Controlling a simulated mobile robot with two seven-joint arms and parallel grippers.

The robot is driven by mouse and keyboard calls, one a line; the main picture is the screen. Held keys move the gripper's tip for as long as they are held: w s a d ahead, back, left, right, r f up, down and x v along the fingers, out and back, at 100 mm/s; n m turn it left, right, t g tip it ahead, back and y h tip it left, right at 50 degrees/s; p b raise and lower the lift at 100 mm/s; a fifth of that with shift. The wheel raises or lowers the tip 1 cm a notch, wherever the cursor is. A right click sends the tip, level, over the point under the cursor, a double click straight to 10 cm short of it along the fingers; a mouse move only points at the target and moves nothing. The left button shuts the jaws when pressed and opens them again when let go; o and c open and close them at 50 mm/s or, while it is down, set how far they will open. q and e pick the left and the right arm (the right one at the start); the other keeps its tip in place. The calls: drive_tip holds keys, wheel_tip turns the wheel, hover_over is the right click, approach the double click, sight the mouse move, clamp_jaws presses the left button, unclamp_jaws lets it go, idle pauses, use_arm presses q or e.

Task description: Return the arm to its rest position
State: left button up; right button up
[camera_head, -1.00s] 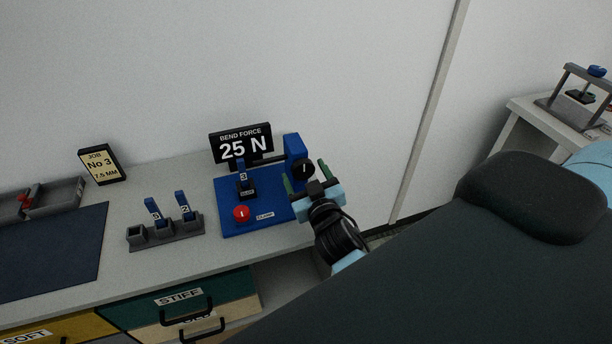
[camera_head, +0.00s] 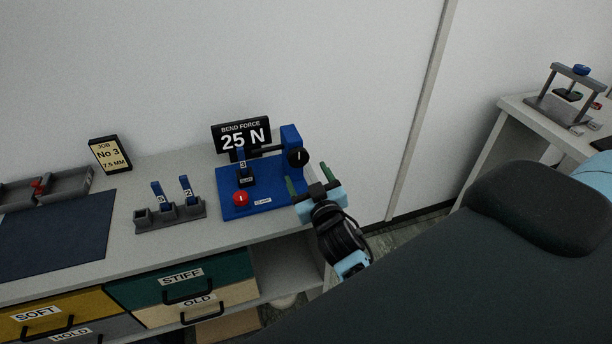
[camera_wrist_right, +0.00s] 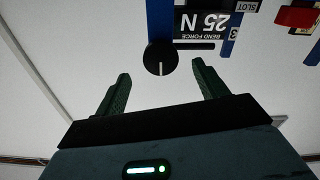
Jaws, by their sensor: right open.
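My right gripper (camera_head: 310,184) is open and empty, with two dark green fingers spread apart. In the head view it hovers at the right edge of the bench, just right of the blue bend press (camera_head: 232,206). In the right wrist view its fingers (camera_wrist_right: 160,88) have nothing between them, and the press's black knob (camera_wrist_right: 160,58) lies beyond them. The press holds a blue strip marked 3 (camera_head: 242,164) in its black clamp, and a red button (camera_head: 240,198) is at its front. My left gripper does not show.
The sign (camera_head: 241,138) reads 25 N. A grey rack (camera_head: 171,217) holds two blue strips. A job card (camera_head: 110,155), a dark mat (camera_head: 58,238) and a grey tray (camera_head: 72,181) are further left. Drawers (camera_head: 181,282) sit below. Another press (camera_head: 572,95) stands on a table at right.

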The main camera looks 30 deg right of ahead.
drive_tip(key=shift+s, duration=0.1)
drive_tip(key=s+a+f+n+g+y, duration=0.15)
drive_tip(key=s+f+g, duration=0.35)
drive_tip(key=s, duration=0.6)
drive_tip(key=s+a+f+g+y, duration=0.1)
drive_tip(key=s+a+f+g, duration=0.3)
drive_tip(key=s, duration=0.8)
drive_tip(key=s+a+f+g+y, duration=0.2)
drive_tip(key=s+f+g, duration=0.35)
drive_tip(key=s, duration=0.55)
drive_tip(key=w+a+f+t+y, duration=0.1)
drive_tip(key=w+a+f+t, duration=0.1)
drive_tip(key=w+f+t, duration=0.4)
drive_tip(key=shift+f+n, duration=0.35)
drive_tip(key=shift+f, duration=1.2)
drive_tip(key=shift+w+t, duration=0.1)
drive_tip(key=shift+t, duration=0.15)
